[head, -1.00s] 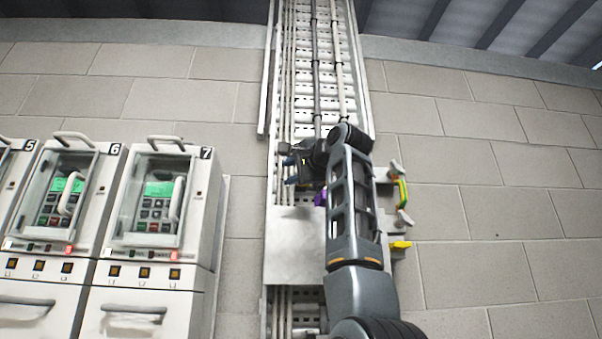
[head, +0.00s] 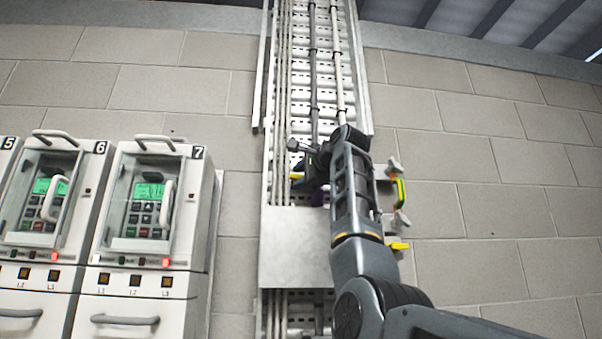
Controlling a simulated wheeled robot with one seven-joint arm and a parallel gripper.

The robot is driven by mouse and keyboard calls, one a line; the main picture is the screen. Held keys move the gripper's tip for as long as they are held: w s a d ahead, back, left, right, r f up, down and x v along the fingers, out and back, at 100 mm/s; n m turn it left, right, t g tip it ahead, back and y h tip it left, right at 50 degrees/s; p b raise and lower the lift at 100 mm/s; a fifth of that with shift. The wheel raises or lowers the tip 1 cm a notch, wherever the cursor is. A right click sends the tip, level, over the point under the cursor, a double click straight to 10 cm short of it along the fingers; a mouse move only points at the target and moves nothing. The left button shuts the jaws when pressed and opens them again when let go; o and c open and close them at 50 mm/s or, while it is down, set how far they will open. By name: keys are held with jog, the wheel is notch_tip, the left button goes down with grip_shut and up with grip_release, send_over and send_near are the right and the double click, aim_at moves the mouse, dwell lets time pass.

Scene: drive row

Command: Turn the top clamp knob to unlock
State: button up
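A cable tray runs up the wall, with a bare metal plate (head: 294,246) on it. At the clamp's left side, a dark grey piece like a knob (head: 292,145) shows beside my gripper, with a small yellow part (head: 296,176) below it. On the right side are a grey wing-shaped piece (head: 394,164), a green-and-yellow strip (head: 400,192) and a yellow knob (head: 399,246). My gripper (head: 301,168) is in front of the tray, pointing left. Its fingers are small and dark, and their opening is unclear. My arm hides the middle of the clamp. A bit of purple shows below the gripper.
Cabinets with keypads and handles, such as number 7 (head: 150,200), stand at the left. Several cables (head: 314,70) run up the tray. The block wall (head: 500,200) on the right is bare.

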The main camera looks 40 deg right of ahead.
grip_shut()
dwell(0.3)
jog(key=shift+n, duration=0.3)
jog(key=n+g, duration=0.1)
jog(key=n, duration=0.2)
jog(key=shift+r+g, duration=0.1)
jog(key=shift+g, duration=0.2)
jog(key=shift+w+a+n+g+h, duration=0.1)
jog(key=shift+n+g+h, duration=0.6)
jog(key=shift+n, duration=0.95)
jog(key=shift+w+a+n+g+h, duration=0.1)
jog(key=shift+n+g+h, duration=0.4)
jog(key=shift+n+g, duration=0.75)
jog(key=shift+a+n+g+h, duration=0.1)
jog(key=shift+n+g+h, duration=0.45)
jog(key=shift+n, duration=1.45)
